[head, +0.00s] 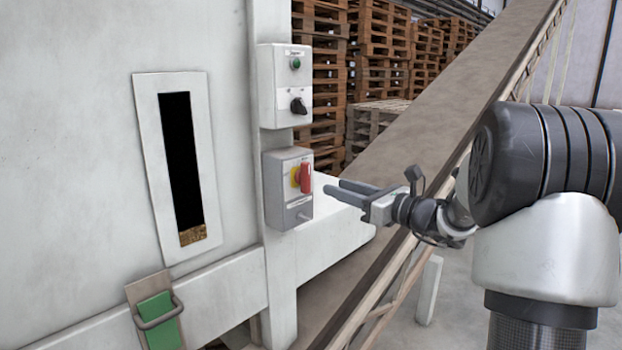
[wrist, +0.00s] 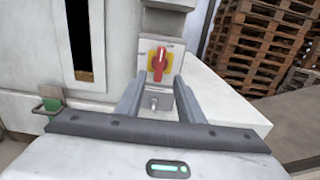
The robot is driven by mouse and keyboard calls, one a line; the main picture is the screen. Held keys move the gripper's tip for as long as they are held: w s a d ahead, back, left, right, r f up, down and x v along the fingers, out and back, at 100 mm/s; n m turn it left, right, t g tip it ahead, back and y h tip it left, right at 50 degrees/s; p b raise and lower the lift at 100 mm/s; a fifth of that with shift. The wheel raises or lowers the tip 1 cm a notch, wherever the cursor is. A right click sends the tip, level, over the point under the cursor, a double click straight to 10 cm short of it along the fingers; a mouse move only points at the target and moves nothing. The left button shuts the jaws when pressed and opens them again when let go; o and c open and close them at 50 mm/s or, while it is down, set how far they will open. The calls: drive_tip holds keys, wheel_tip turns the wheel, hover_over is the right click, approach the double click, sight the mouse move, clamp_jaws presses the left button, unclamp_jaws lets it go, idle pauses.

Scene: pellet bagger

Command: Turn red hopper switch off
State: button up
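The red hopper switch (head: 305,178) is a red rotary handle on a yellow plate, on the front of a grey box (head: 277,190) fixed to the machine's post. In the head view its handle looks upright. In the wrist view the red switch (wrist: 159,60) also stands about upright, ahead of and between my fingers. My gripper (head: 334,191) is to the right of the box, pointing at it, with its fingers apart and nothing between them. In the wrist view my gripper (wrist: 158,82) is open, and the fingertips appear short of the switch.
An upper control box (head: 284,85) with a green button and a black knob sits just above. A pale ledge (head: 340,215) juts out below and right of the switch box. A sloping conveyor (head: 440,110) runs behind my arm. Pallets (head: 375,50) are stacked at the back.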

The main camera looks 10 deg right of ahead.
sight(309, 178)
drive_tip(key=p+x, duration=0.1)
drive_tip(key=x, duration=0.9)
drive_tip(key=shift+c, duration=0.2)
drive_tip(key=c, duration=0.7)
